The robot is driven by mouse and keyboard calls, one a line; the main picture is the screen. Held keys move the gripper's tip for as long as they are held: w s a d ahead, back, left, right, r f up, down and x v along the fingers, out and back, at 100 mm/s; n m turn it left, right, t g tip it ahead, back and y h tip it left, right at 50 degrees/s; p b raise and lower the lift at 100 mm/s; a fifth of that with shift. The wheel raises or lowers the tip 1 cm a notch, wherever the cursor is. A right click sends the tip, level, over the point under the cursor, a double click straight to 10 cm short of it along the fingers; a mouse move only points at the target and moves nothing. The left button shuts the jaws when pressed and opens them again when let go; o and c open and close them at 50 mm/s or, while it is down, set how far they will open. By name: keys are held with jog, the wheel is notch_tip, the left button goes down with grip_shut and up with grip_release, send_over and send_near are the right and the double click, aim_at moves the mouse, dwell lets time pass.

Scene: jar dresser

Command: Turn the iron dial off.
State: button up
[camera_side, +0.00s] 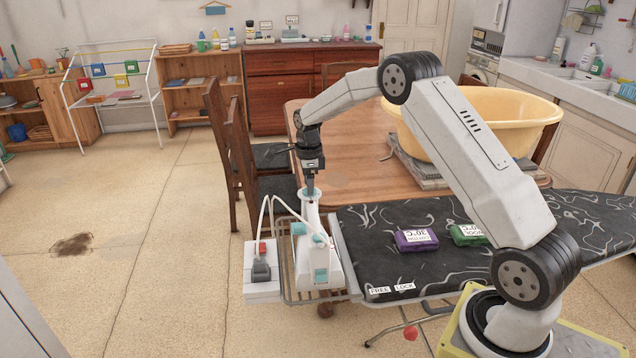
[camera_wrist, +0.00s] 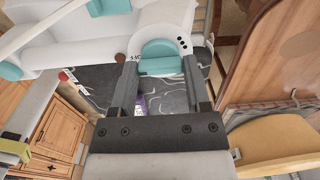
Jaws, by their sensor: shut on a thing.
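The iron (camera_side: 311,222) is white with teal parts and stands upright on the wire rack at the left end of the ironing board. In the wrist view, the iron's white body (camera_wrist: 75,52) fills the upper left. The teal dial (camera_wrist: 160,52) sits between the two fingers of my gripper (camera_wrist: 160,70), which is shut on it. A scale of small dots shows on the white surface beside the dial. In the side view, my gripper (camera_side: 311,190) points down at the top of the iron, and the dial is hard to make out there.
A white socket box (camera_side: 262,290) with a red switch and a dark plug stands left of the iron, with a white cord looping between them. Purple (camera_side: 415,240) and green (camera_side: 468,235) packets lie on the ironing board (camera_side: 375,270). A table with a yellow tub (camera_side: 490,115) stands behind.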

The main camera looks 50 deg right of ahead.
jog(key=shift+m, duration=0.3)
jog(key=o, duration=1.3)
jog(key=shift+r, duration=3.85)
jog(key=shift+a, duration=0.1)
